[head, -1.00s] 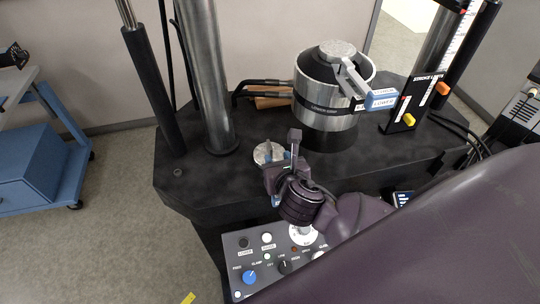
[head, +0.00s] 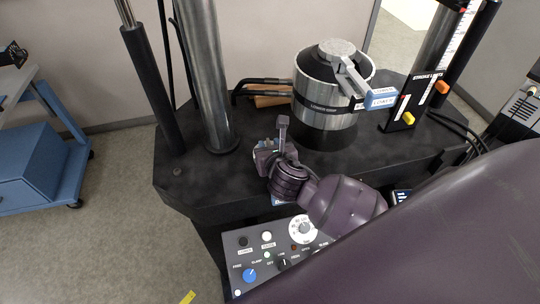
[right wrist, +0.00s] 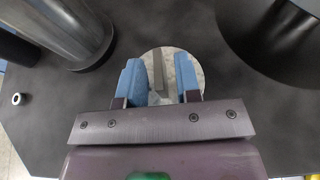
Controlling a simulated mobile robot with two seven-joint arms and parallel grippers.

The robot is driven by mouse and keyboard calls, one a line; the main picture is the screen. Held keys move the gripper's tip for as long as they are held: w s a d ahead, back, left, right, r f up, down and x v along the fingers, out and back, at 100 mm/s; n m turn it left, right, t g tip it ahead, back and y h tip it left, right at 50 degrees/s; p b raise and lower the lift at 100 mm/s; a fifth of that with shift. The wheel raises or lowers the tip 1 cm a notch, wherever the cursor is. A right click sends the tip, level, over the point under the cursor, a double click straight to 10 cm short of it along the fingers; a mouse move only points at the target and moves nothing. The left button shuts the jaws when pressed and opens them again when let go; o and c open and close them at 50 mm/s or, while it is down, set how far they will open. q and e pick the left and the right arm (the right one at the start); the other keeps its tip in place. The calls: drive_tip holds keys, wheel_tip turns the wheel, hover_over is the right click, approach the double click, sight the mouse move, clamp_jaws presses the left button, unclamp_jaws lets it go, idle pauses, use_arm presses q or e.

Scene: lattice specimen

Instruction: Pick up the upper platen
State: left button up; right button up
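The upper platen appears to be the pale round metal disc (right wrist: 169,64) lying on the black machine table, with a grey bar standing out from it. In the right wrist view the two blue fingers of my right gripper (right wrist: 159,80) are on either side of the grey bar, over the disc, with a gap on each side. The gripper is open. In the head view my right gripper (head: 270,150) is low over the table and hides most of the disc. I cannot tell whether the fingers touch it. My left gripper is not in view.
The lower grip cylinder (head: 325,105), with a disc and a blue "LOWER" tag (head: 383,98), stands behind and to the right. A steel column (head: 205,75) rises at the left. A control panel (head: 270,262) sits in front.

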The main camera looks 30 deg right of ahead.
clamp_jaws()
idle(1.1)
drive_tip(key=shift+r, duration=0.1)
